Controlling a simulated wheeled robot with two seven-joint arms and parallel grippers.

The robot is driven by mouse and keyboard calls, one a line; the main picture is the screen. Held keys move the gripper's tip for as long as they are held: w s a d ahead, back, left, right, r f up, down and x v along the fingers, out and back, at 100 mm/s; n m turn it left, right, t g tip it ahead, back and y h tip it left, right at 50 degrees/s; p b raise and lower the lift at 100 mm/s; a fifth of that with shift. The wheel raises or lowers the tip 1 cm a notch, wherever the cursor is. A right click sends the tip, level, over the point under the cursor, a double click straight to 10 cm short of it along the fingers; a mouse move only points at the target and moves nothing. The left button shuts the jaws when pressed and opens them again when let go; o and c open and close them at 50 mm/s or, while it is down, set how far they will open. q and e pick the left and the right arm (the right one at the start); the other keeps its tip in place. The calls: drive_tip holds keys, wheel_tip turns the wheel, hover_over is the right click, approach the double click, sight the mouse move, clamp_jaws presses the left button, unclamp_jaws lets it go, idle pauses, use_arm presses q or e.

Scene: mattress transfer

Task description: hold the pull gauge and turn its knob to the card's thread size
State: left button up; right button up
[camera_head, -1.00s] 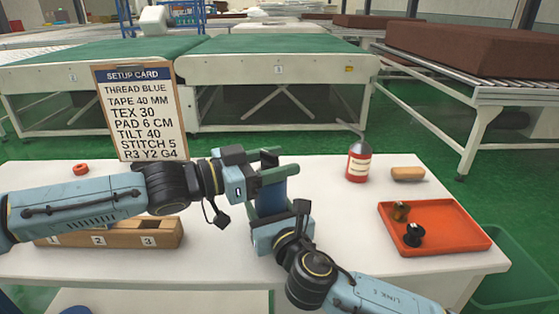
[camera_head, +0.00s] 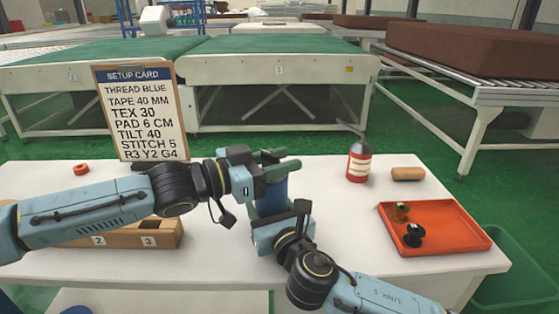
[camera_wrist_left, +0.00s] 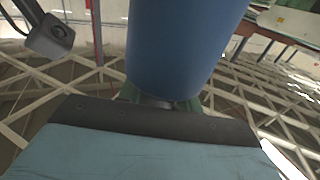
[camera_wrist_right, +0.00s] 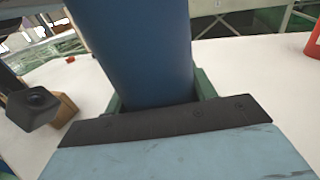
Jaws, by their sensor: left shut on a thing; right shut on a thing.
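The pull gauge (camera_head: 273,196) is a blue, roughly upright body between my two grippers, above the table. My right gripper (camera_head: 276,226) is shut on its lower part; the blue body (camera_wrist_right: 140,50) stands between the green fingers in the right wrist view. My left gripper (camera_head: 276,163) is shut at its upper end; the left wrist view shows a small grey part (camera_wrist_left: 157,101) between the fingers, beside the blue body (camera_wrist_left: 185,45). The knob is mostly hidden and no scale is readable. The setup card (camera_head: 135,112) reads "TEX 30".
A wooden block (camera_head: 120,238) with numbered places stands at left, partly behind my left arm. An orange tray (camera_head: 455,236) with two spools lies at right. A red bottle (camera_head: 359,163), a tan piece (camera_head: 408,174) and a red ring (camera_head: 81,169) stand on the white table (camera_head: 330,210).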

use_arm(q)
drive_tip(key=shift+s+d+n+t+y, duration=0.3)
drive_tip(key=shift+n+t+y, duration=0.1)
drive_tip(key=shift+n+t, duration=0.4)
use_arm(e)
drive_tip(key=shift+a+r, duration=0.1)
drive_tip(key=shift+a, duration=0.1)
use_arm(q)
drive_tip(key=shift+t, duration=0.4)
drive_tip(key=shift+w+a+n+t+y, duration=0.15)
drive_tip(key=shift+n+t+y, duration=0.4)
drive_tip(key=shift+t+y, duration=0.1)
drive_tip(key=shift+w+a+n+t+y, duration=0.15)
drive_tip(key=shift+n+t+y, duration=0.4)
drive_tip(key=shift+t+y, duration=0.1)
use_arm(e)
drive_tip(key=shift+s, duration=0.1)
use_arm(q)
drive_tip(key=shift+w+a+n+t+y, duration=0.2)
drive_tip(key=shift+n+t+y, duration=0.1)
drive_tip(key=shift+y, duration=0.1)
drive_tip(key=o, duration=0.9)
drive_tip(key=shift+a, duration=0.1)
use_arm(e)
drive_tip(key=shift+d, duration=0.1)
